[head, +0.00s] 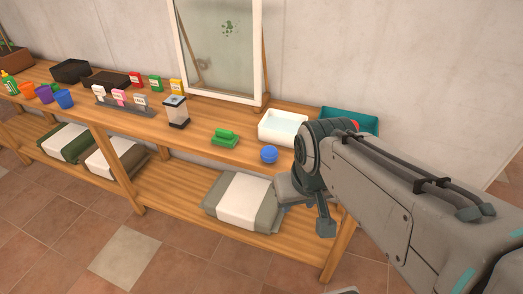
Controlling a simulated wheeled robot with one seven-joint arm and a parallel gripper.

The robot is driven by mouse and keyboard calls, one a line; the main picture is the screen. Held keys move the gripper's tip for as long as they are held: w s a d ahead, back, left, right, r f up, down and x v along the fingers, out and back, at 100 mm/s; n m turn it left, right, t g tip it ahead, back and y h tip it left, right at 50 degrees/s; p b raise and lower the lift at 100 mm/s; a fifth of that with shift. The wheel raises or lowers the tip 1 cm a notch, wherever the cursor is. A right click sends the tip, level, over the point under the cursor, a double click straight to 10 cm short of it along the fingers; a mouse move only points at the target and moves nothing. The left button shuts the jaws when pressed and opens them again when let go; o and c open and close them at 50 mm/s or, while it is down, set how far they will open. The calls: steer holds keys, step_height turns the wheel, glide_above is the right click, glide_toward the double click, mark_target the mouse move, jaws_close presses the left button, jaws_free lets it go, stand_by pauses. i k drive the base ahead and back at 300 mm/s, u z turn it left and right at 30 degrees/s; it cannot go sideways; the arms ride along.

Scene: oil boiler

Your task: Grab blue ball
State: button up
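A blue ball (268,154) rests on the upper wooden shelf near its front edge, in the head view. My gripper (305,212) is to the right of the ball and lower in the picture, apart from it. One finger hangs down at the front edge of the bench, and the wrist hides part of the gripper. I cannot tell how far its fingers are apart. Nothing is seen held in it.
A green block-like thing (225,138) lies left of the ball. A white tray (283,127) stands behind it, and a teal tray (362,119) is partly behind my arm. Bags (243,200) lie on the lower shelf.

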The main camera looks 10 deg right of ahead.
mark_target(269, 155)
steer(key=u, duration=0.6)
steer(key=i, duration=0.8)
steer(key=z, duration=1.6)
